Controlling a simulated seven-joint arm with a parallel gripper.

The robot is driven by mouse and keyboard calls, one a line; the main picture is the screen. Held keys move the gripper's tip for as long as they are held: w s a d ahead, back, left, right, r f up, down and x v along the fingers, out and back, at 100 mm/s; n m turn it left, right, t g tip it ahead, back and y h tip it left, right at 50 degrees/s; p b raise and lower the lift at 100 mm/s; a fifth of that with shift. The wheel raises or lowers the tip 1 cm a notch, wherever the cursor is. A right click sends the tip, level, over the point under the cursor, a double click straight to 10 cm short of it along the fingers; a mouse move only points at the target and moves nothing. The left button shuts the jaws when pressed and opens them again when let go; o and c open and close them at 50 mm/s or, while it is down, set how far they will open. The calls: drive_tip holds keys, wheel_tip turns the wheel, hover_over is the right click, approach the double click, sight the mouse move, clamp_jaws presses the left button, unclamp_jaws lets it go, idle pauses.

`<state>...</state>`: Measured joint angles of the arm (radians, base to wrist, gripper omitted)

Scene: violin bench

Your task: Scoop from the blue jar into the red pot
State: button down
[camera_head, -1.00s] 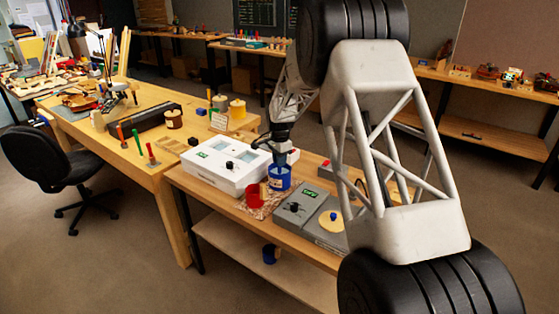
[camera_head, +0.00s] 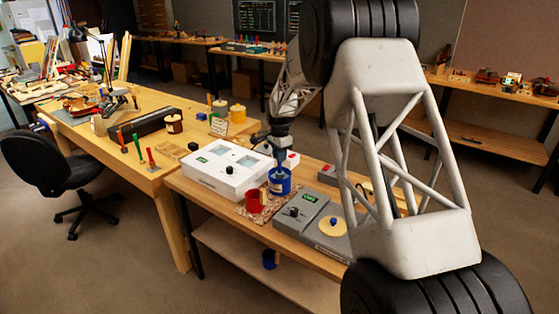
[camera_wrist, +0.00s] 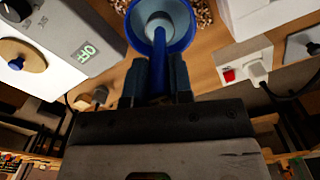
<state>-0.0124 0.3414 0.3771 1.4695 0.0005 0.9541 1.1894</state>
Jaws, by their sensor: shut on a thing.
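The blue jar (camera_head: 279,184) stands upright on the near bench in the head view, below my gripper (camera_head: 277,160). The red pot (camera_head: 253,203) stands just left of it and nearer the camera. In the wrist view my gripper (camera_wrist: 158,78) is shut on the blue handle of a scoop (camera_wrist: 159,52). The handle runs from the fingers to the mouth of the blue jar (camera_wrist: 131,32), whose inside looks pale. The scoop's bowl and any contents on it are not clear. The red pot is not seen in the wrist view.
A round yellowish lid (camera_head: 332,226) lies right of that scale. A speckled mat (camera_head: 243,211) lies under the pot.

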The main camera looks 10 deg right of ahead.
drive_tip(key=shift+r, duration=4.75)
drive_tip(key=s+a+f, duration=0.2)
drive_tip(key=s+a, duration=0.8)
drive_tip(key=a, duration=0.2)
drive_tip(key=shift+s+f, duration=0.35)
drive_tip(key=shift+s, duration=0.05)
drive_tip(key=shift+a+f, duration=0.1)
drive_tip(key=shift+f, duration=0.15)
drive_tip(key=w+d+f+g+y, duration=0.4)
drive_tip(key=f+g+y, duration=0.2)
drive_tip(key=g, duration=0.1)
drive_tip(key=shift+w+d+f+y, duration=0.2)
drive_tip(key=shift+w+y, duration=0.15)
drive_tip(key=shift+y, duration=0.05)
